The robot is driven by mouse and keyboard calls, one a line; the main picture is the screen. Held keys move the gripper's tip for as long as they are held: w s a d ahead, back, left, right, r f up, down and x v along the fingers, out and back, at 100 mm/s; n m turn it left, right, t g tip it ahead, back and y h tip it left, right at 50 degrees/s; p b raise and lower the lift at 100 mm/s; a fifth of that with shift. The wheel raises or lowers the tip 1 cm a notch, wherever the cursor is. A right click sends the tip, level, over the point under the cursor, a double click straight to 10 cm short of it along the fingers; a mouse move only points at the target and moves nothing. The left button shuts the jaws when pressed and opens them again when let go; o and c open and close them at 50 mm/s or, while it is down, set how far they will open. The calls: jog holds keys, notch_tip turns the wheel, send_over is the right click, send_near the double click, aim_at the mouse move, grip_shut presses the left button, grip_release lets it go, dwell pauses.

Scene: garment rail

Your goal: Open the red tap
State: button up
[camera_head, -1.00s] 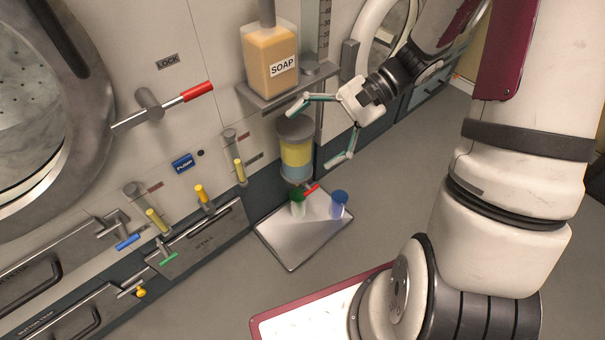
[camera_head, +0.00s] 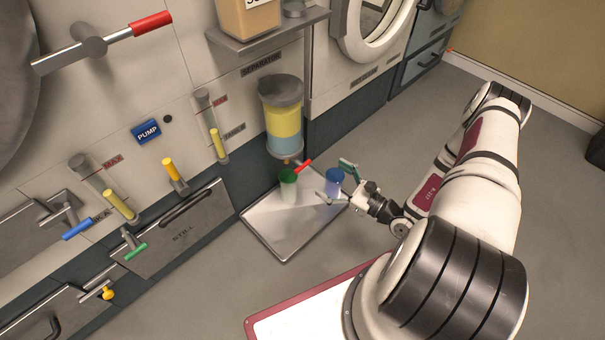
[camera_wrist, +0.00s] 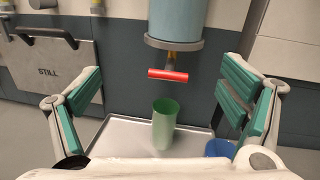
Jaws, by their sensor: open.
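The red tap's handle (camera_head: 303,165) sits under the separator cylinder (camera_head: 283,122), which holds yellow over blue liquid. In the wrist view the red handle (camera_wrist: 168,75) lies crosswise below the cylinder's base, ahead of my gripper and between its fingers in the picture. My gripper (camera_head: 338,180) is open and empty beside the blue cup, to the right of the tap. Its spread fingers (camera_wrist: 162,103) also show in the wrist view, apart from the handle. A green cup (camera_head: 288,184) stands on the tray just under the tap.
A metal tray (camera_head: 280,238) holds the green cup and a blue cup (camera_head: 333,182); the blue cup is close to my fingers. The wall panel with the still drawer (camera_head: 185,235) stands left.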

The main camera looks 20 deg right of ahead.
aim_at(303, 165)
notch_tip(303, 165, down, 6)
jog(key=m+t+h+b, duration=0.1)
jog(key=m+h, duration=0.1)
jog(key=b+x, duration=0.4)
jog(key=x, duration=0.8)
jog(key=shift+w+d+r+b, duration=0.1)
jog(key=shift+w+r+b, duration=0.05)
jog(key=shift+w+b, duration=0.15)
jog(key=c, duration=1.2)
